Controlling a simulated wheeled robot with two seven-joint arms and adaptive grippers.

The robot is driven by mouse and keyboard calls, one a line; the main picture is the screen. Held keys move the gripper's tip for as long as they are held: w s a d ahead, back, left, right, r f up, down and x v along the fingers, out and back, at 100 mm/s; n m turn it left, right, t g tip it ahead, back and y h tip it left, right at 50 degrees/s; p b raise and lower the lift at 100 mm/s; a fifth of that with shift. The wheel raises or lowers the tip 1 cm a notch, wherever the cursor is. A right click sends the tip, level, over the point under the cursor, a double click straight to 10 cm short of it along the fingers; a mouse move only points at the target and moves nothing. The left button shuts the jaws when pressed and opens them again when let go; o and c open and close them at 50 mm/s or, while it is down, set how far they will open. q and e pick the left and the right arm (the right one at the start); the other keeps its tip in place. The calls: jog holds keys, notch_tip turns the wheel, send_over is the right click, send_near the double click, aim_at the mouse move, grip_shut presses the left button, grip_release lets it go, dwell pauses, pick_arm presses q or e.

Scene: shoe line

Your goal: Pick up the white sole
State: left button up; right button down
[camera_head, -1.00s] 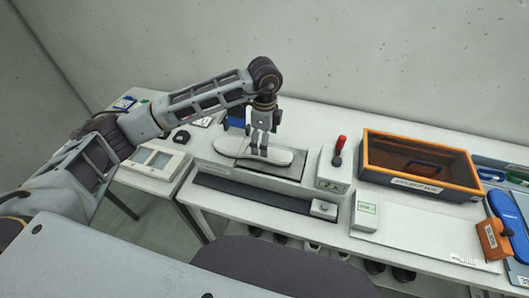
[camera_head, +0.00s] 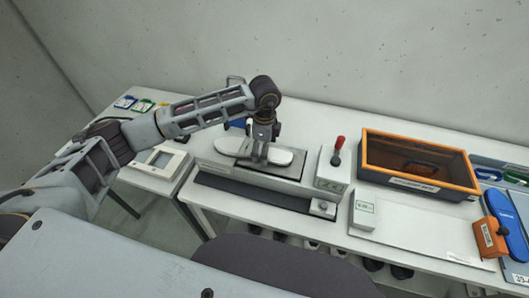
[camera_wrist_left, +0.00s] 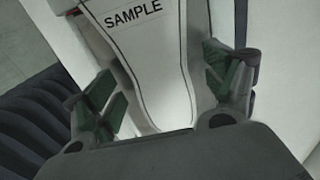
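The white sole (camera_head: 231,146) lies flat on the low grey fixture (camera_head: 215,161) near the middle of the head view. My left gripper (camera_head: 260,154) is directly over the middle of the sole, pointing down. In the wrist view its green-padded fingers (camera_wrist_left: 158,88) are spread, one on each side of the sole, with gaps showing. The sole's part under the gripper is hidden. My right gripper is not in view.
A white box with a red-knobbed lever (camera_head: 337,150) stands close right of the fixture. Farther right are an orange-rimmed bin (camera_head: 440,190) and an orange-handled tool (camera_head: 490,238). A panel device (camera_head: 158,160) stands left. A blue object is partly hidden behind the gripper.

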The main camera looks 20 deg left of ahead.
pick_arm(q)
jog(key=c, duration=1.1)
jog(key=shift+r+b, duration=0.85)
jog(key=shift+r, duration=4.15)
